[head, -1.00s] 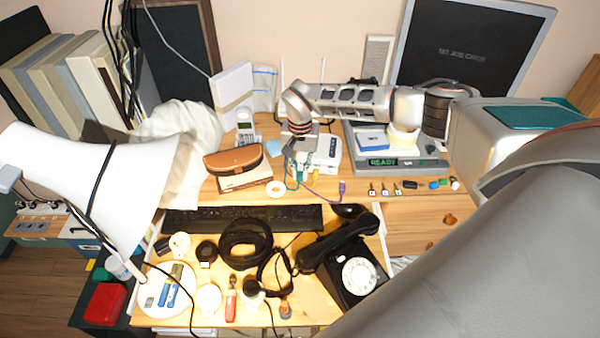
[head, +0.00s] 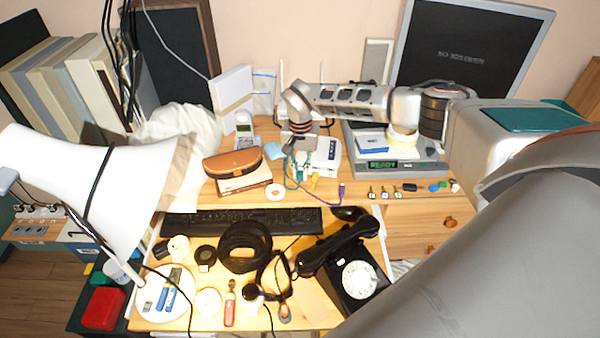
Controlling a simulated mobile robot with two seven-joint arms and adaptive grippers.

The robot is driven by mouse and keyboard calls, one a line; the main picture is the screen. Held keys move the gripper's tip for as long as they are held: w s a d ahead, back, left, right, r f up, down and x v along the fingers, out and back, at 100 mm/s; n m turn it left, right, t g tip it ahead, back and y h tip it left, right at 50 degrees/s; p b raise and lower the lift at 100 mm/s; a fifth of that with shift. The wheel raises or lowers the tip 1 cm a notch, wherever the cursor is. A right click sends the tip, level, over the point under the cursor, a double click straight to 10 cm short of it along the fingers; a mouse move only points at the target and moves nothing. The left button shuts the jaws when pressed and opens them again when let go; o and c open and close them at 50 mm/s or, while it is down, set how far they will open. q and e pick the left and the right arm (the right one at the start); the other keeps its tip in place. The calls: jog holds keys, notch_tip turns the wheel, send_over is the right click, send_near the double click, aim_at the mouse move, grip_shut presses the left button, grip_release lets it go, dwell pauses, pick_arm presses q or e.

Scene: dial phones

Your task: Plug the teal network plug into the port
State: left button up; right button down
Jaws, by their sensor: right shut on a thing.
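My right gripper (head: 301,158) reaches down to the front left of a white router (head: 331,150) at the back of the desk. It is shut on the teal network plug, which is mostly hidden by the fingers and very small. The teal cable (head: 291,182) hangs from there and curls on the desk. The port is on the router's near side, too small and covered to make out. I cannot tell whether the plug is in the port or only close to it. My left gripper is not in view.
A yellow plug (head: 315,177) and a purple plug (head: 341,190) lie just in front of the router. A grey device with a READY display (head: 383,164) stands to the right. A brown case (head: 232,162) sits left; a keyboard (head: 240,220) and black phone (head: 352,270) are nearer.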

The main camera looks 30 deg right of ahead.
jog(key=shift+w+d, duration=0.1)
jog(key=shift+d, duration=0.05)
jog(key=c, duration=2)
grip_release()
notch_tip(320, 180, up, 12)
